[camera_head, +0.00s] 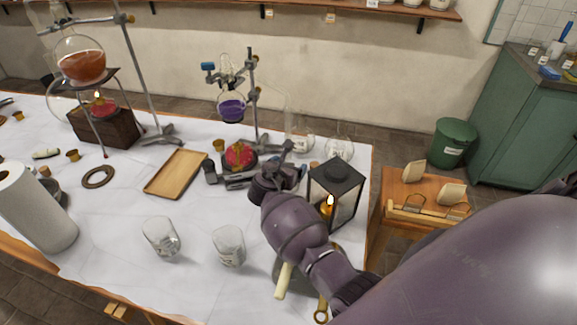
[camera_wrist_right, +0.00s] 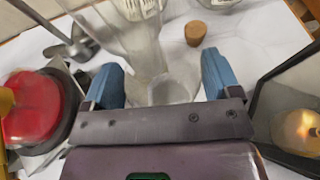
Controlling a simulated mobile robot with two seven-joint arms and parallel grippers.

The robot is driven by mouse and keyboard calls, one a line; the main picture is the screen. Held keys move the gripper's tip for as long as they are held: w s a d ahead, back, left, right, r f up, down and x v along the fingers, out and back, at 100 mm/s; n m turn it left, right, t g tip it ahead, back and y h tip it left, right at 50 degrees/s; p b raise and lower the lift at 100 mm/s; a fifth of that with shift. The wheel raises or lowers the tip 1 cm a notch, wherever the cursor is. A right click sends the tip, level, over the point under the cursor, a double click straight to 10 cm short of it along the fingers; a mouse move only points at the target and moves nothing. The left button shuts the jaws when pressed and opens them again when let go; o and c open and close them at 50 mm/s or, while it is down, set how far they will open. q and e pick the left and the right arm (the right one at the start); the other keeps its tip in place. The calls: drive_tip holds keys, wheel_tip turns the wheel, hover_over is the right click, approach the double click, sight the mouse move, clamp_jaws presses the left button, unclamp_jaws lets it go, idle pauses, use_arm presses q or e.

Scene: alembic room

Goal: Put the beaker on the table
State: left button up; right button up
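Two clear glass beakers stand on the white-topped table (camera_head: 110,225), a left one (camera_head: 160,238) and a right one (camera_head: 229,247), near its front. My right gripper (camera_head: 288,165) is farther back, between the burner stand and the black lantern, with my arm crossing the table's right side. In the right wrist view its two blue fingers (camera_wrist_right: 160,85) are wide apart. Clear glassware (camera_wrist_right: 150,50) shows between and beyond them; its shape is hard to read and I cannot tell whether the fingers touch it. My left gripper is not in view.
A black lantern (camera_head: 338,190) with a lit candle stands right of my gripper. A stand with a purple flask (camera_head: 231,106) and labelled glassware (camera_head: 339,143) are behind. Free tabletop surrounds the beakers.

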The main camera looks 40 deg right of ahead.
drive_tip(key=shift+o, duration=1.1)
drive_tip(key=shift+r, duration=0.2)
drive_tip(key=shift+s+a+r, duration=0.1)
drive_tip(key=shift+s+a, duration=0.05)
drive_tip(key=shift+a, duration=0.1)
drive_tip(key=p+v, duration=0.1)
drive_tip(key=v, duration=1)
drive_tip(key=shift+a+p, duration=0.2)
drive_tip(key=shift+p, duration=0.2)
drive_tip(key=shift+s, duration=0.1)
